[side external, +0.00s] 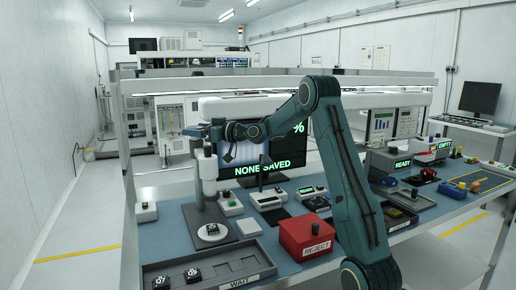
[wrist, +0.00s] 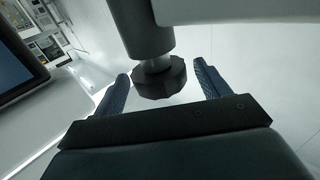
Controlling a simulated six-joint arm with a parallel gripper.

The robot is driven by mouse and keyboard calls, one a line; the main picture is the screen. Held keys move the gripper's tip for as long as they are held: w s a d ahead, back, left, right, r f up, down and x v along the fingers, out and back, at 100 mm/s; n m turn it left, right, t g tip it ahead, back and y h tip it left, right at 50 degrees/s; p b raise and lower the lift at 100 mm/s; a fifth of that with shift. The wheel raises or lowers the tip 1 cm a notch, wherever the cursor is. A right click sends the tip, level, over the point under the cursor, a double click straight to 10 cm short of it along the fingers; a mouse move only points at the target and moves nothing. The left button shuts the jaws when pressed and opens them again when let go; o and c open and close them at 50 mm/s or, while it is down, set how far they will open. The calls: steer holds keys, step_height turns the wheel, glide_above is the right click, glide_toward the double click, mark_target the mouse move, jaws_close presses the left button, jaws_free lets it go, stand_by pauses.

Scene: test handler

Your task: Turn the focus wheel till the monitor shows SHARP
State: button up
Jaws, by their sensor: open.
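In the wrist view the focus wheel (wrist: 160,82) is a dark faceted knob on a short light shaft below a grey cylinder. My gripper (wrist: 160,72) is open, with one blue finger on each side of the wheel and a visible gap on both sides. In the side view my gripper (side external: 214,132) is at the top of the white microscope (side external: 208,168); the wheel is not clear there. The monitor (side external: 283,170) behind reads NONE SAVED, with a % sign at upper right and a pale picture partly hidden by my arm. I cannot see SHARP on it.
A grey WAIT tray (side external: 225,273) holds two dark chips at the front. A red REJECT box (side external: 307,236) stands to its right. Small button boxes (side external: 230,204) sit near the microscope. READY (side external: 402,163) and EMPTY (side external: 444,146) units stand at the right.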

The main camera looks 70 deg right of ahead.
mark_target(191, 127)
steer(key=shift+w, duration=1.5)
steer(key=c, duration=1)
